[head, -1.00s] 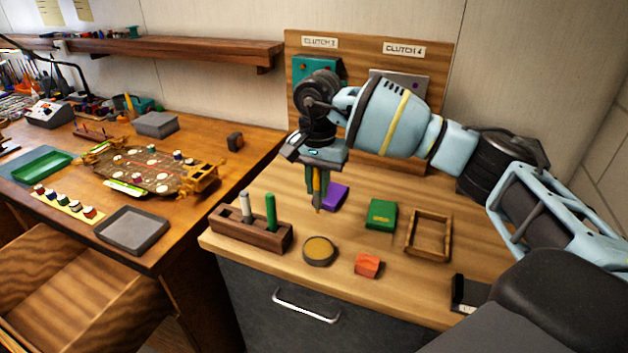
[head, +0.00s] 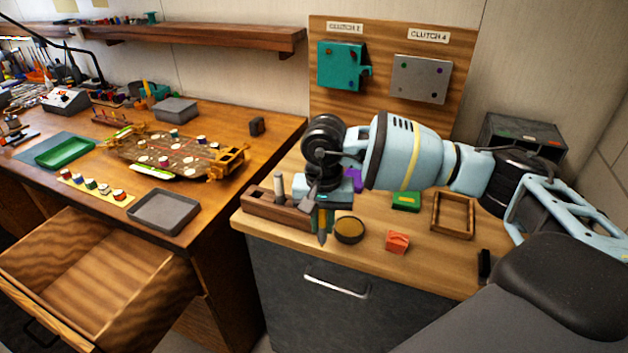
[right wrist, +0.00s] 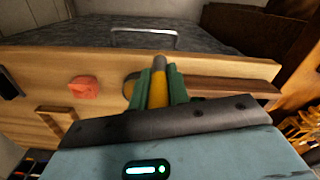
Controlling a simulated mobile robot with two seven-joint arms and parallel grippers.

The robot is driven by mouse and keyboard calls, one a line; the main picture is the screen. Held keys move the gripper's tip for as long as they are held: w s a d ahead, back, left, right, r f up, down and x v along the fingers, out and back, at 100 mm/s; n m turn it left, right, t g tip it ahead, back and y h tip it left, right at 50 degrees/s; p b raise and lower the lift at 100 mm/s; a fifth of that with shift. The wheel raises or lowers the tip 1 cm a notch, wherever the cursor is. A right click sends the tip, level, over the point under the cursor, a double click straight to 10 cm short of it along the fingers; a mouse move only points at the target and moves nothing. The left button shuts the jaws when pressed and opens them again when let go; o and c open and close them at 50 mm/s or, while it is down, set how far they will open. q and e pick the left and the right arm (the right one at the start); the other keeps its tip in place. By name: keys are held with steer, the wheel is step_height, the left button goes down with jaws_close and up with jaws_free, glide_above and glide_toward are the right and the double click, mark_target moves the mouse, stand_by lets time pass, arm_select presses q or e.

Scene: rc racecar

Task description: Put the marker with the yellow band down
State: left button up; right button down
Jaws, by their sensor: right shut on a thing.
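My right gripper (head: 323,217) is shut on the marker with the yellow band (head: 322,237), which hangs nearly upright, tip down. It is at the right end of the wooden marker block (head: 262,206), in front of it in the head view; I cannot tell its height above the counter. In the right wrist view the yellow band (right wrist: 158,92) shows between the green fingers. The block holds a grey marker (head: 279,186); its right part is hidden by my gripper. My left gripper is not in view.
A round tin (head: 349,230) stands just right of the marker. An orange block (head: 397,242), a green box (head: 406,201) and a wooden frame (head: 453,214) lie further right. A purple thing (head: 354,178) is partly hidden behind my gripper. A drawer (head: 95,270) stands open at left.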

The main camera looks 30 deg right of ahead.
steer(key=s+a+f+n, duration=0.2)
steer(key=s+f+n, duration=0.1)
steer(key=s+f, duration=0.3)
steer(key=s+a+f+n, duration=0.3)
steer(key=s+f, duration=0.3)
steer(key=f, duration=0.3)
steer(key=shift+s+a+f+n, duration=0.3)
steer(key=shift+s+n, duration=0.1)
steer(key=shift+n, duration=0.1)
steer(key=shift+w+d+r, duration=0.1)
steer(key=shift+d, duration=0.05)
